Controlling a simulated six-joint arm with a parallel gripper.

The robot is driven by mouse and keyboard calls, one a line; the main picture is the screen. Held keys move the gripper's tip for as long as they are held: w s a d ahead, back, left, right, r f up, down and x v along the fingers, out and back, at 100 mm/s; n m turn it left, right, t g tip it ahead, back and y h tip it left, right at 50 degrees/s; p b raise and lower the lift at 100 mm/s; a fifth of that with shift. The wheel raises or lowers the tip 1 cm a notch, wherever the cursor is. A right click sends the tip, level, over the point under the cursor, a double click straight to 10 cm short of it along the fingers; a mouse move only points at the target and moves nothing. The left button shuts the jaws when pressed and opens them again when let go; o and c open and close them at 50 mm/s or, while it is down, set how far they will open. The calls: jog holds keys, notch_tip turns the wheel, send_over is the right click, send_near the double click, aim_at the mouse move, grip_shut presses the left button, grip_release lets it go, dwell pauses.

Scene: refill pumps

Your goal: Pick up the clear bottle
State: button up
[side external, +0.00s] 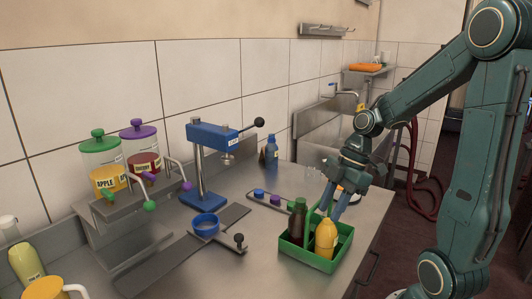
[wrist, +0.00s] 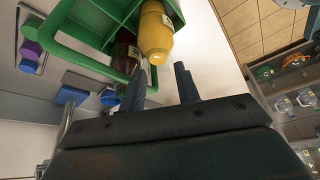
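My gripper (side external: 342,203) points down at the right rear of the green caddy (side external: 303,259), close to its rim. The caddy (wrist: 85,18) holds a brown bottle (side external: 297,222) and a yellow bottle (side external: 326,238), also seen in the wrist view as brown (wrist: 125,50) and yellow (wrist: 155,35). A faint clear shape (side external: 313,176), perhaps the clear bottle, shows on the counter behind the caddy; its outline is hard to make out. My gripper hides part of that area.
A blue bottle (side external: 271,152) stands at the back, near a rack with coloured caps (side external: 262,197). A blue press (side external: 205,150) and jars stand left. The counter edge lies right of the caddy. Shelves with clear containers (wrist: 285,104) show in the wrist view.

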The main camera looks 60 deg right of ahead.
dwell(0.4)
grip_shut()
